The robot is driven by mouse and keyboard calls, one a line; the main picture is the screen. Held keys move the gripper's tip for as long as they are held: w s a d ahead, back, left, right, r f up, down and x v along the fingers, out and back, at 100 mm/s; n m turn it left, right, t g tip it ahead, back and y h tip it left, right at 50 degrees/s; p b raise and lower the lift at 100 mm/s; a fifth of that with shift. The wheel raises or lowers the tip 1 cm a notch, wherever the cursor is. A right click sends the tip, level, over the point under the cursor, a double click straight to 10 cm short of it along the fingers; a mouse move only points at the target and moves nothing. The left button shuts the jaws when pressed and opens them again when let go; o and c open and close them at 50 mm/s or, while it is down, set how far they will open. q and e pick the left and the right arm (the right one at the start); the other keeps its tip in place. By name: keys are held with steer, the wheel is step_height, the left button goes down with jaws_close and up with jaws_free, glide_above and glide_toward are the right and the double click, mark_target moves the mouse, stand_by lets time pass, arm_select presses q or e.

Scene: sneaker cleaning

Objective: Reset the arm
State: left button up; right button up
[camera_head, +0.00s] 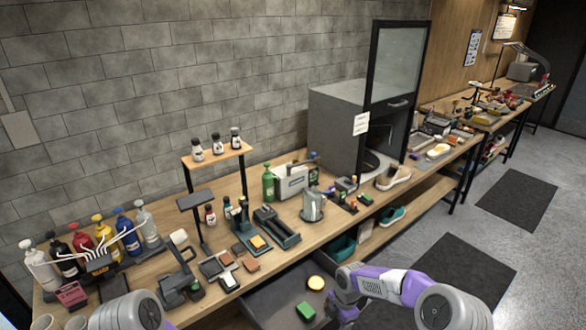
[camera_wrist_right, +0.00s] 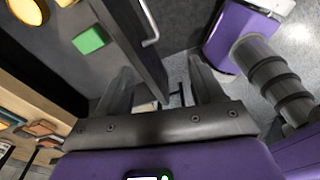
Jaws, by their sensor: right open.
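My right arm comes in from the lower right in the head view, with its purple and grey gripper (camera_head: 343,303) beside an open drawer (camera_head: 262,305). The drawer holds a green block (camera_head: 305,311) and a yellow round item (camera_head: 315,283); the green block (camera_wrist_right: 91,40) also shows in the right wrist view. Only a grey link of my left arm shows at the lower left; its gripper is out of frame.
The wooden workbench (camera_head: 145,268) carries several bottles, brushes and blocks. A grey cabinet with a raised glass door (camera_head: 398,65) stands farther back, with a sneaker (camera_head: 393,177) in front. A teal shoe (camera_head: 392,215) sits on the lower shelf.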

steer(key=s+a+f+m+y+b, duration=0.3)
steer(key=s+a+f+m+b, duration=0.15)
steer(key=s+f+m, duration=0.75)
arm_select(q)
step_height(320, 180, down, 9)
steer(key=b, duration=0.3)
steer(key=shift+w+b, duration=0.3)
steer(key=shift+b, duration=0.05)
arm_select(e)
steer(key=s+d+f+m, duration=0.1)
steer(key=s+f+m, duration=0.7)
steer(key=s+m, duration=0.5)
steer(key=shift+f+m+t, duration=0.2)
steer(key=shift+m+t, duration=0.1)
steer(key=shift+t, duration=0.1)
